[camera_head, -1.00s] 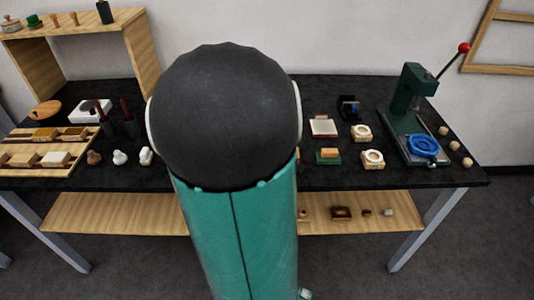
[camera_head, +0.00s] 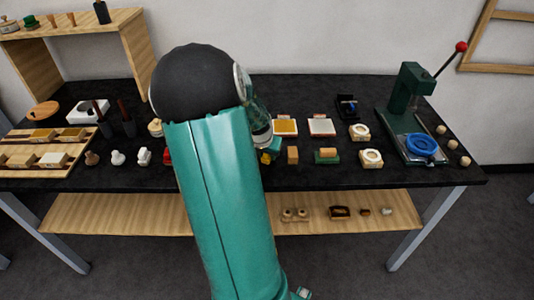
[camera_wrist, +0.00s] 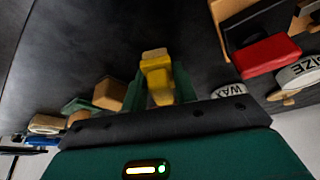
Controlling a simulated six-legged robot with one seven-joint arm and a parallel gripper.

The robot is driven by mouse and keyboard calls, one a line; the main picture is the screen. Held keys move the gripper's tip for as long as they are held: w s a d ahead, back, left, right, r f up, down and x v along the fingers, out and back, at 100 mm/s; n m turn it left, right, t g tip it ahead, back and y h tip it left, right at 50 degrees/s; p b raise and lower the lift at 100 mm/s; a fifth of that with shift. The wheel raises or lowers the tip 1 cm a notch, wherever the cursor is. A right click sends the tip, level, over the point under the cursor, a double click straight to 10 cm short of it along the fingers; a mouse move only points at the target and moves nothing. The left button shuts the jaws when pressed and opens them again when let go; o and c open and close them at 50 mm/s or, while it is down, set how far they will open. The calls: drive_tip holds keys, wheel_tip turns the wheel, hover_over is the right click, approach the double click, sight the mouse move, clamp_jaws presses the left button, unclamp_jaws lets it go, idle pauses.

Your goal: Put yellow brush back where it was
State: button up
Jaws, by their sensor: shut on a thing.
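My gripper (camera_wrist: 158,88) is shut on the yellow brush (camera_wrist: 157,78), which sits between its green fingers in the wrist view. Bristles cannot be made out. In the head view, my gripper (camera_head: 268,152) is mostly hidden behind my arm, low over the middle of the black table. A bit of yellow (camera_head: 264,157) shows there. A wooden block (camera_head: 292,155) stands just right of the gripper; it also shows in the wrist view (camera_wrist: 110,93). I cannot tell whether the brush touches the table.
A green-based block (camera_head: 327,157), framed pads (camera_head: 321,127) and white-ringed round pieces (camera_head: 371,158) stand to the right. A green lever press (camera_head: 410,100) is at far right. A red thing (camera_wrist: 266,56) lies near the gripper. A wooden tray (camera_head: 68,158) is at far left.

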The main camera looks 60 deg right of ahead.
drive_tip(key=shift+f, duration=0.1)
drive_tip(key=o, duration=0.9)
drive_tip(key=shift+o, duration=0.2)
drive_tip(key=shift+w+r, duration=0.1)
drive_tip(key=shift+r, duration=0.25)
drive_tip(key=v, duration=1.1)
drive_tip(key=shift+a+r, duration=0.15)
drive_tip(key=shift+r, duration=0.15)
